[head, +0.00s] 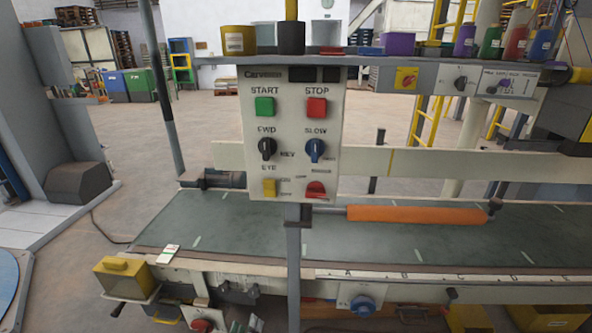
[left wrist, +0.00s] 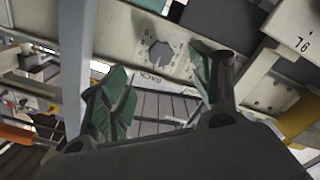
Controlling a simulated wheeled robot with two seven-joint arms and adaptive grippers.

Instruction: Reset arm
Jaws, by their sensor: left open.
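My left gripper (left wrist: 163,70) shows in the left wrist view, its two dark fingers with green pads spread apart. It is open with nothing between the fingers. Behind it are a pale panel with a dark knob (left wrist: 160,53) and a grey ribbed surface (left wrist: 160,108). I cannot make out either gripper in the head view. There the control panel (head: 290,135) stands upright in the middle, with a green START button (head: 265,108), a red STOP button (head: 317,109), black and blue knobs, a yellow button and a red button.
A green conveyor belt (head: 400,244) runs across below the panel, with an orange roller (head: 415,214) above it. A shelf (head: 400,61) over the panel carries several bottles and boxes. A grey post (head: 293,270) stands in front of the belt. A yellow box (head: 125,277) sits at the front left.

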